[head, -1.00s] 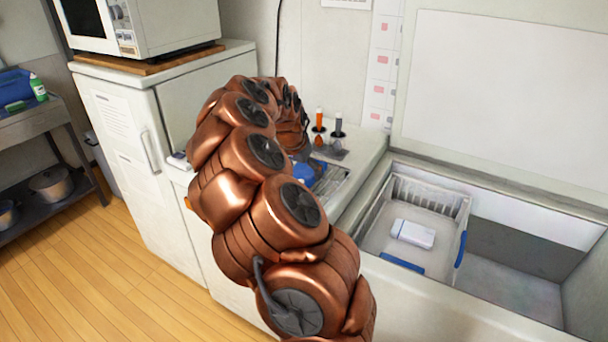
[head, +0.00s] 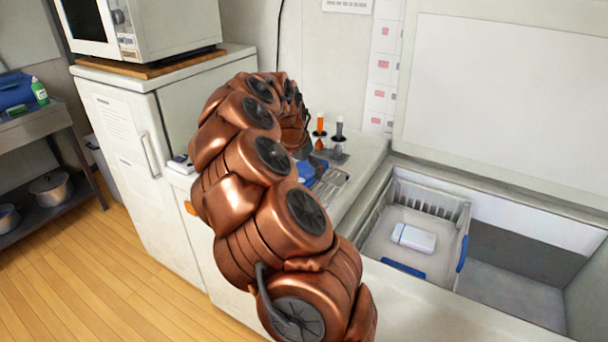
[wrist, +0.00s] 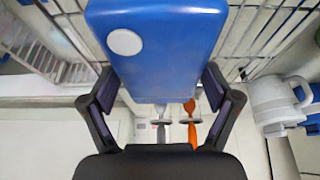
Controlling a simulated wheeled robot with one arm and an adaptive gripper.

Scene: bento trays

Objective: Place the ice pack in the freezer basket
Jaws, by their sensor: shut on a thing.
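The blue ice pack (wrist: 155,45) with a white round cap is held between the two fingers of my gripper (wrist: 160,85) in the wrist view. In the head view a blue piece (head: 313,170) shows beside my arm over the counter, and my gripper is mostly hidden behind the arm. The freezer basket (head: 380,243) is a pale basket with blue handles, sitting inside the open chest freezer at right.
A wire rack (wrist: 65,72) lies around the ice pack in the wrist view. A grey jug (wrist: 275,100) stands at its right. The freezer's right part (head: 515,295) is bare.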

